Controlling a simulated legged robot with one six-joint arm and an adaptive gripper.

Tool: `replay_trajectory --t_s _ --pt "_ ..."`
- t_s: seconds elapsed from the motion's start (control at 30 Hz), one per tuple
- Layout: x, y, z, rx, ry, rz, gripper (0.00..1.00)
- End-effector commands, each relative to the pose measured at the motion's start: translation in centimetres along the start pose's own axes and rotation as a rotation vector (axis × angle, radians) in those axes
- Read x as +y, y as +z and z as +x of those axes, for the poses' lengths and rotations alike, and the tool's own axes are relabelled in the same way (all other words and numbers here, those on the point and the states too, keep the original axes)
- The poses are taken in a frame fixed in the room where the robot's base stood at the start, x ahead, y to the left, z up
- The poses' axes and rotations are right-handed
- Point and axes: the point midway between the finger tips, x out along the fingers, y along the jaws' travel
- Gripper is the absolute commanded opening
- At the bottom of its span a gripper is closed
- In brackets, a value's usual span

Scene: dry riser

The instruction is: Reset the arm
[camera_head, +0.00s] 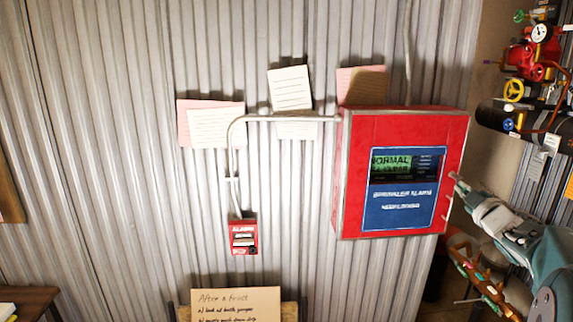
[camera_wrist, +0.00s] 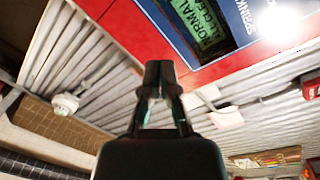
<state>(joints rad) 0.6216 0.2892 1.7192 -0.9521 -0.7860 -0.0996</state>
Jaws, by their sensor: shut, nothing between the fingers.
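My gripper (camera_wrist: 160,75) is shut and empty in the wrist view, its fingers meeting just below the edge of the red alarm panel (camera_wrist: 125,30). In the head view, my arm comes in from the right edge and its end lies near the right side of the red alarm panel (camera_head: 400,122). I cannot tell whether it touches the panel. The panel's screen (camera_head: 390,163) reads NORMAL in green and shows in the wrist view too (camera_wrist: 208,30).
A small red alarm box (camera_head: 243,238) hangs on the corrugated wall below a bent conduit (camera_head: 290,118). Paper notes (camera_head: 290,88) are on the wall. Pipes with a gauge and yellow valve wheel (camera_head: 514,90) stand at the upper right. A handwritten sign (camera_head: 235,305) stands at the bottom.

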Motion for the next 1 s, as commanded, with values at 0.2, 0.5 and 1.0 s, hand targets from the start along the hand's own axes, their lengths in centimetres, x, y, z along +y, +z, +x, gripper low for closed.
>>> replay_trajectory --t_s 0.2,0.5,1.0 --pt "-1.5 -5.8 -3.4 -0.227 0.032 0.166 0.0" --pt "-8.1 -10.6 -12.6 -0.544 -0.046 0.444 0.0" --pt "-24.0 -15.4 -33.8 -1.01 -0.479 0.801 0.0"
